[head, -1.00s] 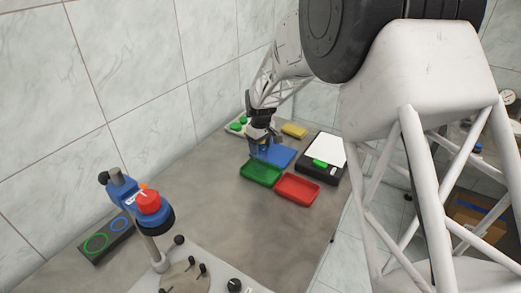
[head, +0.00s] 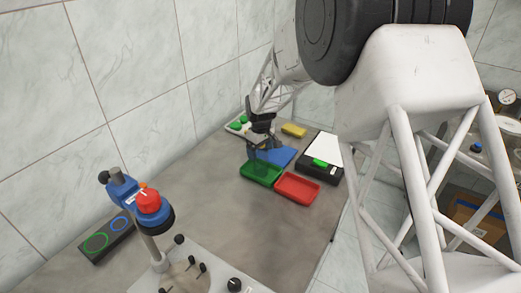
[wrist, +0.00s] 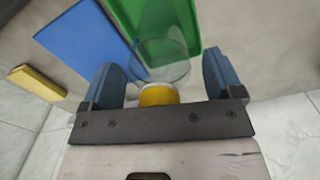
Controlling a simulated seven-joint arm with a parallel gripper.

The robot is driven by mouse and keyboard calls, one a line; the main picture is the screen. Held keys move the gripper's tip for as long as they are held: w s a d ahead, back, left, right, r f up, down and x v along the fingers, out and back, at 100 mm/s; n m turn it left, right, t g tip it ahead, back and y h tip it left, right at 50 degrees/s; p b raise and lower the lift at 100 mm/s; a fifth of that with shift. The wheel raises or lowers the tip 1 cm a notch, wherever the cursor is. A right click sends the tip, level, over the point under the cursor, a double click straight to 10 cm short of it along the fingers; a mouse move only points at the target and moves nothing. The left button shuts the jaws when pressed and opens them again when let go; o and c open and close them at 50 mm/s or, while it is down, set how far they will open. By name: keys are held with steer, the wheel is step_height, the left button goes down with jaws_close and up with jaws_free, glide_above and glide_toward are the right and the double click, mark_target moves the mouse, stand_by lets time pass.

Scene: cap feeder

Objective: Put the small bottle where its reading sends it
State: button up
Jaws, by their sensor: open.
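My gripper (wrist: 165,78) is open in the wrist view, with one blue finger on each side. A small clear bottle (wrist: 162,62) with a yellow-orange part (wrist: 158,95) shows between the fingers, with gaps at the sides. Its lower edge is hidden by the gripper's palm. In the head view my gripper (head: 262,146) is low over the blue tray (head: 281,156), by the green tray (head: 262,173); the bottle cannot be made out there. The red tray (head: 297,188) is to the right. A yellow tray or block (head: 293,130) lies at the back.
A black device with a white top (head: 326,147) and a green display or piece stands at the right. A pale rack with green round pieces (head: 236,125) is at the back left. A blue-and-red stand (head: 148,203) and a ringed black box (head: 107,238) are front left.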

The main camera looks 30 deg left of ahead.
step_height(320, 180, up, 12)
steer(key=shift+r, duration=0.15)
stand_by(0.7)
stand_by(0.6)
